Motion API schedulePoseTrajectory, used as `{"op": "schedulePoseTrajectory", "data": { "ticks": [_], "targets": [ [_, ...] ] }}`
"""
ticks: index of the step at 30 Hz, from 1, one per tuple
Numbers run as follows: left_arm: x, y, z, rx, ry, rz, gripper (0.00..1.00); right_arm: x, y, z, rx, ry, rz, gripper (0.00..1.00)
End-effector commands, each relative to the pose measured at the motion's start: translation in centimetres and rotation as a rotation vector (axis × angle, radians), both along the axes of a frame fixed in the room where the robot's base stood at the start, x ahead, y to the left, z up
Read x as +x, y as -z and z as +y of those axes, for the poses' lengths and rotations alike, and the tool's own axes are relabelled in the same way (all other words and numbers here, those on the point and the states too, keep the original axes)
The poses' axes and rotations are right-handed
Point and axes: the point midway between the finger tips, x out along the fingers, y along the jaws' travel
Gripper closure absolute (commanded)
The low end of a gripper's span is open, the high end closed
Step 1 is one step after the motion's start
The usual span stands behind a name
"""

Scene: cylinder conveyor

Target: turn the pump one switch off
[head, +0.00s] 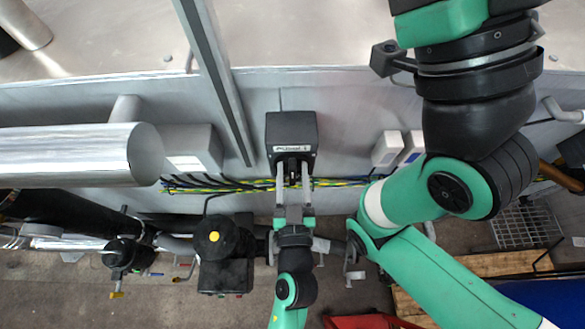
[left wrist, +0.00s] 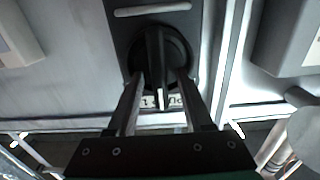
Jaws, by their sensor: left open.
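The pump switch is a black box (head: 291,127) on the grey wall, with a small white label too blurred to read for certain. In the left wrist view its black rotary knob (left wrist: 154,45) has a white pointer mark that points toward the bottom of the picture, over the partly hidden label. My left gripper (head: 293,172) is in front of the box. Its open fingers stand on either side of the knob in the left wrist view (left wrist: 160,78); I cannot tell whether they touch it. My right gripper is not in view.
Yellow-green and black cables (head: 232,187) run along the wall below the switch box. A grey box (head: 194,150) is at the left and smaller grey boxes (head: 387,148) at the right. A big silver pipe (head: 75,155) and a black pump (head: 222,262) stand at the left.

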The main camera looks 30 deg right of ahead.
Motion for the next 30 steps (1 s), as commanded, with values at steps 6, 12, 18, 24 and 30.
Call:
{"op": "schedulePoseTrajectory", "data": {
  "ticks": [6, 12, 18, 24, 30],
  "targets": [
    [0.13, -0.01, -0.07, 0.0, 0.0, 0.0, 0.49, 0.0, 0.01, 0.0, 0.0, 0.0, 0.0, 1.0],
    [0.12, 0.0, -0.05, 0.0, 0.0, 0.0, 0.79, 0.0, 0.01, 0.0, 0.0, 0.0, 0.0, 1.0],
    [0.11, 0.0, -0.04, 0.0, 0.0, 0.0, 1.0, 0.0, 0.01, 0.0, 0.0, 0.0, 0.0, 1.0],
    [0.1, 0.0, -0.05, 0.001, 0.0, 0.0, 1.0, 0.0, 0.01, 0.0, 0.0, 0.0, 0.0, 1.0],
    [0.08, 0.01, -0.08, 0.026, 0.0, -0.013, 1.0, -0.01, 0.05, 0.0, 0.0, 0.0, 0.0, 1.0]
  ]
}}
